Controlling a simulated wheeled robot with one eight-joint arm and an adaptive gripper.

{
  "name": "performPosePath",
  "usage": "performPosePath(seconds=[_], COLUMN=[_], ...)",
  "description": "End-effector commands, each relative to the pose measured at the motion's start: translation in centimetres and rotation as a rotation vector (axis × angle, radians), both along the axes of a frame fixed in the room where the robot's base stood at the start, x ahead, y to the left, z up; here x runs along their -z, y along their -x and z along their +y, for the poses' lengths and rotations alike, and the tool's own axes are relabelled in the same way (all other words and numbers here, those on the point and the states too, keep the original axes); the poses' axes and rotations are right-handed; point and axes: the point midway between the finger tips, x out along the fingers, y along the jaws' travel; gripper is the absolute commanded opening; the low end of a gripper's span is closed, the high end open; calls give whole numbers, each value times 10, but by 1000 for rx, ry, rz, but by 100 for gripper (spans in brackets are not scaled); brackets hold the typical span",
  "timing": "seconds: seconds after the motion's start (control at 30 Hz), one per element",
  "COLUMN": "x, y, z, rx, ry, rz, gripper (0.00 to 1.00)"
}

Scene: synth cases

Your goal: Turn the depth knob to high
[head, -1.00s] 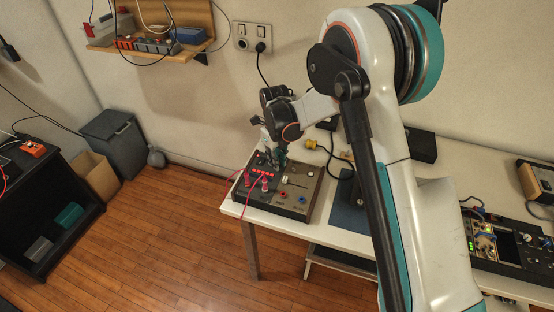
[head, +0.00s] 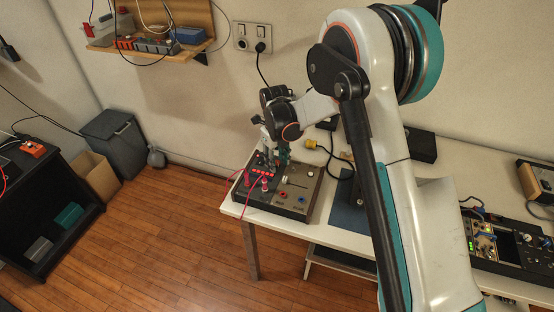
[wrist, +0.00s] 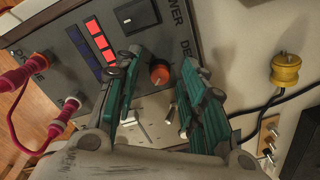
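The control box (head: 292,203) is a dark-topped unit on the white table, and its panel (wrist: 150,45) fills the upper wrist view. An orange-capped round knob (wrist: 159,73) stands on the panel beside partly hidden lettering that begins "DE". My gripper (wrist: 161,66) is open, with one green-padded finger on each side of this knob. A gap shows between the knob and the right finger; I cannot tell whether the left finger touches it. The knob's setting is too small to read. In the head view my gripper (head: 277,157) is over the box's back part and hides the knob.
Red-pink plugs with cables (wrist: 60,117) stick out at the panel's left. A rocker switch (wrist: 137,15) and red lit bars (wrist: 101,39) are near the fingers. A yellow plug (wrist: 285,69) lies on the table to the right, with black cable nearby.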

Motion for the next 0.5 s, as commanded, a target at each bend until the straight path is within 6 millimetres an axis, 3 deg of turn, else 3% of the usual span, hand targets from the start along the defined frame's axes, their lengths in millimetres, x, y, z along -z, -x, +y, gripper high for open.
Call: performPosePath(seconds=[0.27,0.5], x=[-13,-59], y=[0,1], z=[1,2], rx=[-1,0], ry=[0,0], rz=[0,0], gripper=[38,38])
